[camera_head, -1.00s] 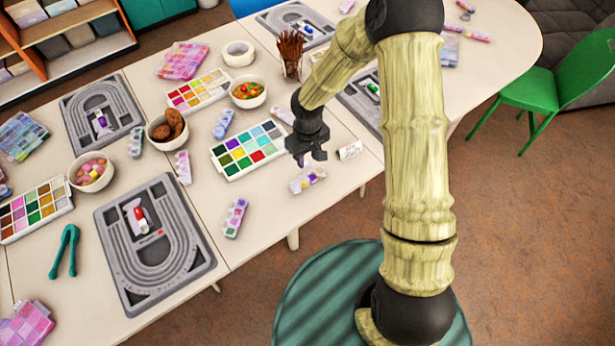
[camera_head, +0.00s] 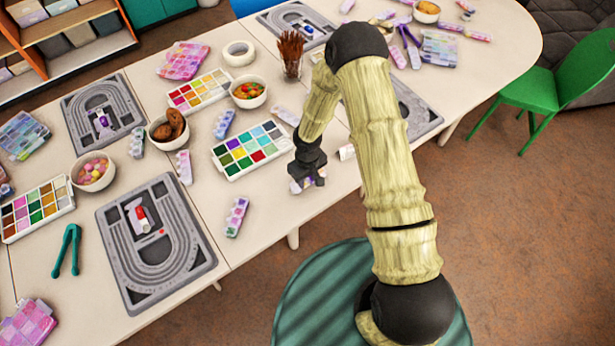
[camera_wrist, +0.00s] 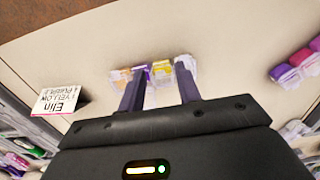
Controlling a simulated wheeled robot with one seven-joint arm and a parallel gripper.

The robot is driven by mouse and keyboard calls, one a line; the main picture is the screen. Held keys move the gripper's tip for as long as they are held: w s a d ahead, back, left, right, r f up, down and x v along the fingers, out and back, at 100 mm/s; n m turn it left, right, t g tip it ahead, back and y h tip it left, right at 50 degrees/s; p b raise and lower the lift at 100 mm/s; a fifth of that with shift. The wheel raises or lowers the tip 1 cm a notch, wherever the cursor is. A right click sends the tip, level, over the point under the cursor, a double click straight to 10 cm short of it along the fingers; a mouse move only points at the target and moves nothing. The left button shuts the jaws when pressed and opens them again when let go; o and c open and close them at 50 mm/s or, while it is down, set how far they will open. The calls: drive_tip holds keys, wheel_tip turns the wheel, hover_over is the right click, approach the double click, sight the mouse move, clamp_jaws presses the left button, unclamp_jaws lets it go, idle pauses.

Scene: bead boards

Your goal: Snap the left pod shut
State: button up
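A small pod strip (camera_wrist: 160,72) with orange, purple, yellow and clear compartments lies near the table edge, in front of my gripper in the wrist view. In the head view this pod (camera_head: 297,187) is mostly hidden under my gripper (camera_head: 313,180). In the wrist view my gripper (camera_wrist: 163,78) has its two dark fingers apart, their tips over or beside the pod, with nothing clearly held between them. A whitish piece shows at the pod's right end; I cannot tell whether it is a raised lid, or whether the fingers touch the pod.
A name card (camera_wrist: 60,98) reading "Elin, yellow, purple" stands beside the pod. A colour bead tray (camera_head: 235,172) lies to its left. Another pod (camera_head: 236,217) lies near the front edge.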

drive_tip(key=c, duration=0.7)
drive_tip(key=shift+o, duration=0.2)
drive_tip(key=b, duration=0.3)
drive_tip(key=shift+f+t, duration=0.3)
drive_tip(key=shift+f, duration=0.1)
drive_tip(key=b, duration=0.3)
drive_tip(key=t+y+b, duration=0.1)
drive_tip(key=b, duration=0.3)
drive_tip(key=shift+s+d+f+b, duration=0.25)
drive_tip(key=shift+s+b, duration=0.05)
drive_tip(key=shift+s+t+y+b, duration=0.1)
drive_tip(key=shift+t+y+b, duration=0.25)
drive_tip(key=shift+b, duration=0.5)
drive_tip(key=shift+r, duration=0.15)
drive_tip(key=o, duration=0.7)
drive_tip(key=shift+c, duration=0.2)
drive_tip(key=shift+s, duration=0.1)
